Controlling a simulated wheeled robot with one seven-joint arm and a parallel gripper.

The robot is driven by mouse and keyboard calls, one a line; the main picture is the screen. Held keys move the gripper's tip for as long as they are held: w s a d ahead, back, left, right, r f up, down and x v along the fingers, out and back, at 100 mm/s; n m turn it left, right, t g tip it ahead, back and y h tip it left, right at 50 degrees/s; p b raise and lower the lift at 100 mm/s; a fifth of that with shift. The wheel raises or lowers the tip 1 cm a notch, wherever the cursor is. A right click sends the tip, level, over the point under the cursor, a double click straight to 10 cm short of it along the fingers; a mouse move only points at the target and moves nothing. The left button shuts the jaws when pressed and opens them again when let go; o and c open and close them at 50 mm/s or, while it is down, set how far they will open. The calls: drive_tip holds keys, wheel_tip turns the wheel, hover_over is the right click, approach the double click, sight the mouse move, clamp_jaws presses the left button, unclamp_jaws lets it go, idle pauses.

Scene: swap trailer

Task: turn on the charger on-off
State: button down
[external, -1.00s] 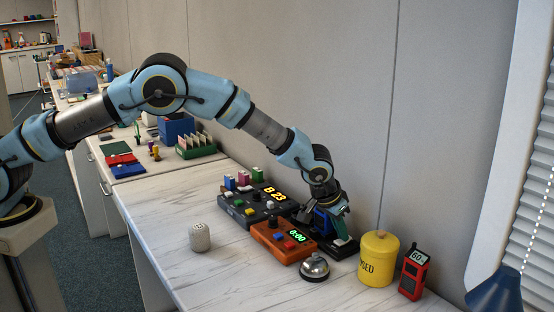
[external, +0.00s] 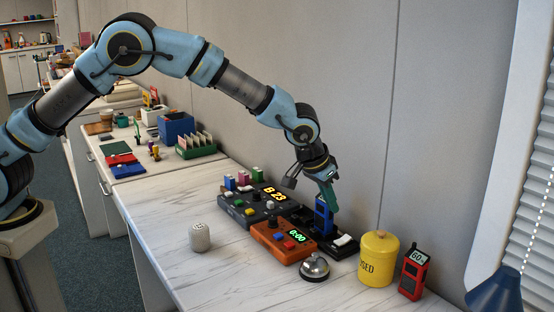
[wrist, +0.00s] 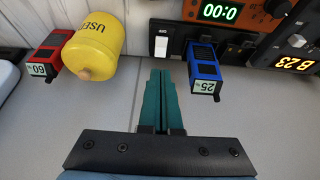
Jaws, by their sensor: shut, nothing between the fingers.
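The charger is a black base (external: 346,252) at the back of the near counter, against the wall. A blue handheld unit (external: 322,216) showing 25 (wrist: 203,70) stands in it. Its white rocker switch (external: 344,240) is beside the blue unit; in the wrist view the switch (wrist: 162,46) has an OFF label by it. I cannot tell for certain which way the rocker is tipped. My gripper (external: 328,194), with green fingers, is shut and empty, above the charger. In the wrist view the fingertips (wrist: 162,75) point toward the switch, apparently apart from it.
An orange timer box (external: 283,243) reading 0:00 and a dark box (external: 255,205) reading B 23 are left of the charger. A silver bell (external: 314,267) is in front. A yellow canister (external: 378,260) and red unit (external: 413,275) stand to the right. The counter's front left is mostly clear.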

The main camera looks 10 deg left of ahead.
sight(348, 236)
drive_tip(key=shift+b+v, duration=0.3)
drive_tip(key=shift+v, duration=1.5)
drive_tip(key=shift+f, duration=0.1)
drive_tip(key=w+d+b, duration=0.1)
drive_tip(key=b, duration=0.2)
drive_tip(key=shift+r, duration=0.3)
drive_tip(key=shift+w+f, duration=0.1)
drive_tip(key=shift+f, duration=0.05)
drive_tip(key=p+x, duration=0.4)
drive_tip(key=x, duration=0.9)
drive_tip(key=shift+f, duration=0.4)
drive_tip(key=shift+f, duration=0.15)
